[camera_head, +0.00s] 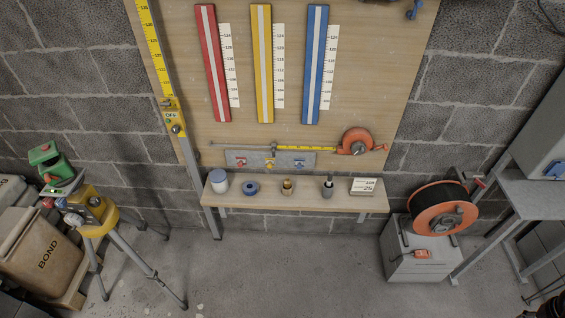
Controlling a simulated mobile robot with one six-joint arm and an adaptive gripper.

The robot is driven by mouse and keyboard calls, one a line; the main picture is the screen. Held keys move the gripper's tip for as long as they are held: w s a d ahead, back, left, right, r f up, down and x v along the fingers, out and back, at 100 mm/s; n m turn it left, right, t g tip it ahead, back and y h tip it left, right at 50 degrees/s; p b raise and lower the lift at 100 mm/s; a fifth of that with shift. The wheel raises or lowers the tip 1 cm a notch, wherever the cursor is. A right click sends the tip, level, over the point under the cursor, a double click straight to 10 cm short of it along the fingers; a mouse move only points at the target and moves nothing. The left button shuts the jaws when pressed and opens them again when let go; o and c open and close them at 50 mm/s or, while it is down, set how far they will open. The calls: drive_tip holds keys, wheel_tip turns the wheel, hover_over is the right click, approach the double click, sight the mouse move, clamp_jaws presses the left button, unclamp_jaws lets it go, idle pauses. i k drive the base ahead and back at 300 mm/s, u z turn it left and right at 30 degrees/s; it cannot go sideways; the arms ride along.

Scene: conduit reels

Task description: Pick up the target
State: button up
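No thing in view is plainly marked as the target, and I cannot tell which one it is. A wooden shelf (208,204) holds a row of small things, standing apart. From left to right they are a white jar (219,184), a blue ring-shaped piece (250,188), a brass fitting (288,186), a grey piece with a dark stem (327,187) and a white card (363,186) reading 25. A yellow clamp-like block (172,115) sits on the yellow measuring staff (153,42).
A plywood board (365,85) bears red, yellow and blue strips and an orange tape reel (356,142). A yellow instrument (97,214) stands on a tripod at left. A cable reel (442,208) rests over a grey box (410,262) at right. The floor (285,270) before the shelf is clear.

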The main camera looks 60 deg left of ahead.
sight(299, 164)
drive_tip(key=u, duration=0.7)
drive_tip(key=i, duration=0.95)
drive_tip(key=u, duration=0.6)
